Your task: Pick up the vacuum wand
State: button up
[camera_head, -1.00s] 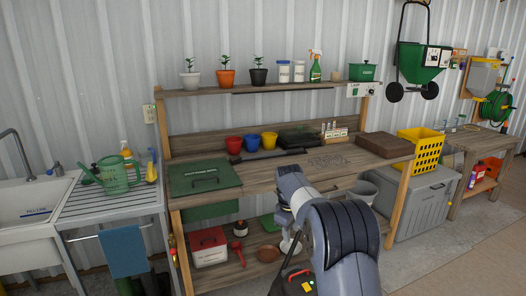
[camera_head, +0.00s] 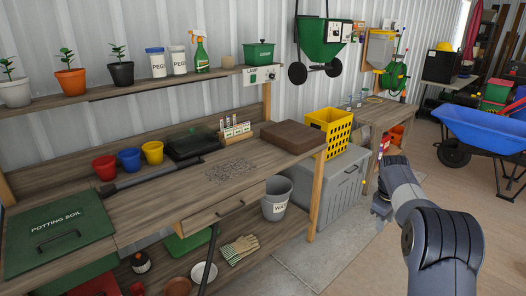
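A long dark wand (camera_head: 150,177), which looks like the vacuum wand, lies across the potting bench top (camera_head: 185,203). Its wider end points left toward the green potting soil lid, and its right end lies near the black tray. My gripper (camera_head: 380,207) is at the right, beyond the bench end and well apart from the wand. My own arm hides most of it, so its fingers cannot be made out. A dark upright tube (camera_head: 209,258) stands in front of the lower shelf; its lower end is out of view.
Red (camera_head: 104,168), blue (camera_head: 129,159) and yellow (camera_head: 152,152) pots stand behind the wand. A black tray (camera_head: 192,143) and a brown box (camera_head: 292,136) are farther right. A grey chest (camera_head: 340,190) with a yellow crate (camera_head: 330,133) stands beyond the bench. A blue wheelbarrow (camera_head: 490,130) stands far right.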

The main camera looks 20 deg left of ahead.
aim_at(107, 191)
jog(key=i+l+z, duration=0.2)
jog(key=i+z, duration=0.15)
jog(key=i, duration=0.25)
jog(key=i+z, duration=0.3)
jog(key=i, duration=0.25)
jog(key=i+j+u, duration=0.1)
jog(key=i+u, duration=0.5)
jog(key=u, duration=0.25)
jog(key=i+u, duration=0.4)
jog(key=i+l+u, duration=0.2)
jog(key=u, duration=0.25)
jog(key=i+j+u, duration=0.15)
jog(key=i+u, duration=0.15)
jog(key=u, duration=0.15)
jog(key=i+u, duration=0.3)
jog(key=u, duration=0.15)
jog(key=i+u, duration=0.3)
jog(key=u, duration=0.2)
jog(key=i+l+u, duration=0.25)
jog(key=u, duration=0.2)
jog(key=i+l+u, duration=0.25)
